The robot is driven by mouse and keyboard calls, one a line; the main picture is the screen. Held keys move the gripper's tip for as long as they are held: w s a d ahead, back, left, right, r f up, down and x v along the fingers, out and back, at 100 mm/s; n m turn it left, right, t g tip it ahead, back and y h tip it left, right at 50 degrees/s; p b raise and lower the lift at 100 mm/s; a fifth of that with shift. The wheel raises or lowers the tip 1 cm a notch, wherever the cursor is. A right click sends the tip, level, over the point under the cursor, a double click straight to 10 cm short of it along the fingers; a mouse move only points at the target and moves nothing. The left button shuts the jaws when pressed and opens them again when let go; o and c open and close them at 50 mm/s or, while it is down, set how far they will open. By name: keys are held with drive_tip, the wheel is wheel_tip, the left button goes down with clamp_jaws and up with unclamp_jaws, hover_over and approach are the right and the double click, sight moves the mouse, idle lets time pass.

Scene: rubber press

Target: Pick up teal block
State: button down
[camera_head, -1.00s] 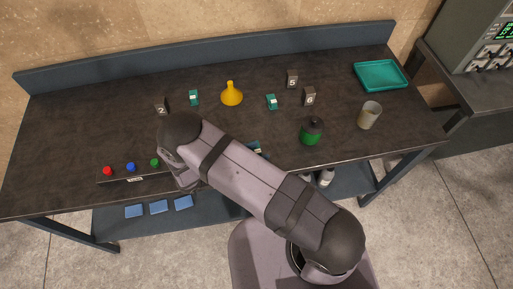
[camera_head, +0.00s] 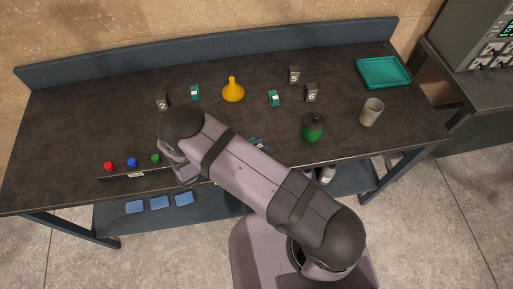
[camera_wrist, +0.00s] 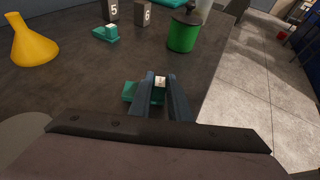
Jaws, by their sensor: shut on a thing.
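In the wrist view, my gripper (camera_wrist: 159,88) is shut on a teal block (camera_wrist: 131,91) near the table's front edge. The block has a pale top piece between the fingers, and its teal side shows left of them. I cannot tell whether it touches the table. In the head view, my arm hides the gripper, and a bit of the held block (camera_head: 257,143) shows past the arm. Two other teal blocks stand farther back, one at the left (camera_head: 195,93) and one near the middle (camera_head: 273,98); the middle one also shows in the wrist view (camera_wrist: 106,33).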

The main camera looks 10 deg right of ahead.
wheel_tip(320, 180, up, 9)
drive_tip(key=b, duration=0.2)
drive_tip(key=shift+r+b, duration=0.15)
drive_tip(key=shift+b, duration=0.25)
